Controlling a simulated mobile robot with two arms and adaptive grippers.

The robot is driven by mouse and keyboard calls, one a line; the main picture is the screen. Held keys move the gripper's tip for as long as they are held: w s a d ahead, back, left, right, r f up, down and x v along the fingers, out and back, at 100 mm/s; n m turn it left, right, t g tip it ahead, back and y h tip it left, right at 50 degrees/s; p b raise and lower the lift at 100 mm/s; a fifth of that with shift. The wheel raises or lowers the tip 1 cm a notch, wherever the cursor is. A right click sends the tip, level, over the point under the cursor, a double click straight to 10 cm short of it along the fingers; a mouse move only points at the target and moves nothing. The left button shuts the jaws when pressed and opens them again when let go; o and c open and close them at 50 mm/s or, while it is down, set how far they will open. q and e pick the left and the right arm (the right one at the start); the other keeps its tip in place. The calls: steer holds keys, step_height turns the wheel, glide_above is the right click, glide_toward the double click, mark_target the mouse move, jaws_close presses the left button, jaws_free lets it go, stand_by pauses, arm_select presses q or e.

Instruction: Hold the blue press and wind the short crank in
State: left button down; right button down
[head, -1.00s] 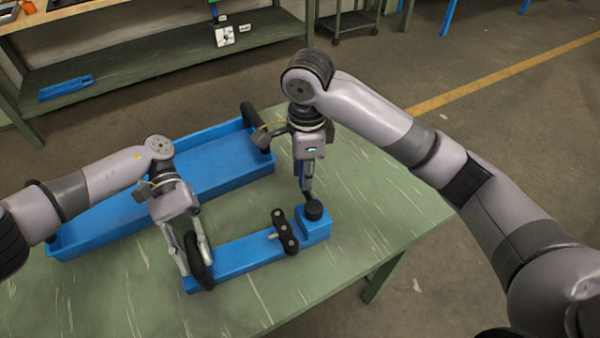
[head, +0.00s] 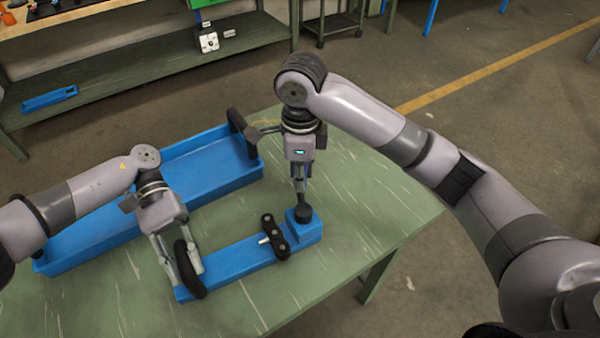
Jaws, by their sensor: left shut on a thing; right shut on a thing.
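The blue press (head: 235,261) is a long blue bar lying on the green table, with a raised block at its right end. My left gripper (head: 188,268) is shut on a curved black handle (head: 187,275) at the bar's left end. My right gripper (head: 301,199) points straight down and is shut at a round black knob (head: 303,215) on top of the block. A short black link (head: 275,237) with pale round spots lies across the bar beside the block, a light peg at its side. I cannot tell which black part is the short crank. The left fingers partly hide the handle.
A long blue tray (head: 90,243) with a black handle at its far right end lies behind the press. The green table (head: 370,225) is clear to the right and in front. A workbench with a lower shelf (head: 150,62) stands behind.

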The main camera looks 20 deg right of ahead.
steer(key=c, duration=1.4)
jaws_free()
steer(key=shift+d, duration=0.1)
steer(key=shift+o, duration=0.2)
steer(key=shift+r, duration=0.1)
steer(key=shift+r, duration=3.6)
